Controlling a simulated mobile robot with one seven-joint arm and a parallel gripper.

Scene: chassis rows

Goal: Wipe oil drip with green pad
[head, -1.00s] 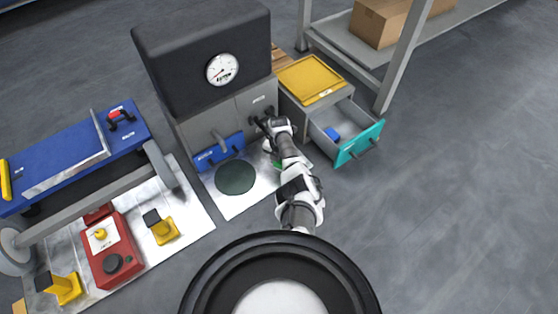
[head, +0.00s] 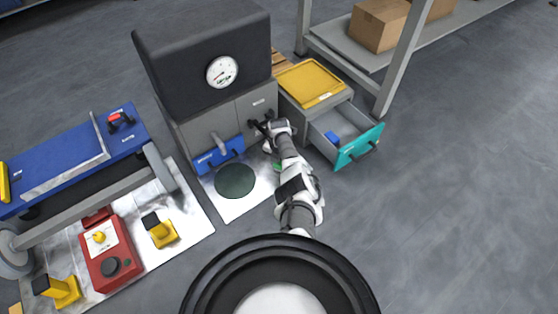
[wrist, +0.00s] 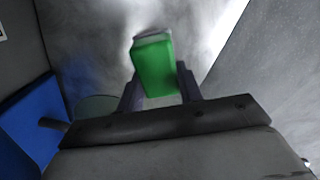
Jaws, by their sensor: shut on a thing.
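My gripper (wrist: 160,88) is shut on the green pad (wrist: 153,66), which sticks out between its two fingers in the wrist view. In the head view my arm hides most of the gripper; only a green sliver of the pad (head: 277,166) shows left of the arm, low over the pale floor sheet. A dark green round patch (head: 235,181) lies on that sheet, left of the pad and apart from it. Part of it shows in the wrist view (wrist: 96,104). I cannot tell whether this patch is the oil drip or a mat; no other drip is clear.
A grey cabinet with a gauge (head: 221,72) stands behind the sheet, with a blue handled piece (head: 220,154) at its foot. An open teal-fronted drawer (head: 359,147) juts out at right, holding a blue block (head: 332,137). Floor at right is clear.

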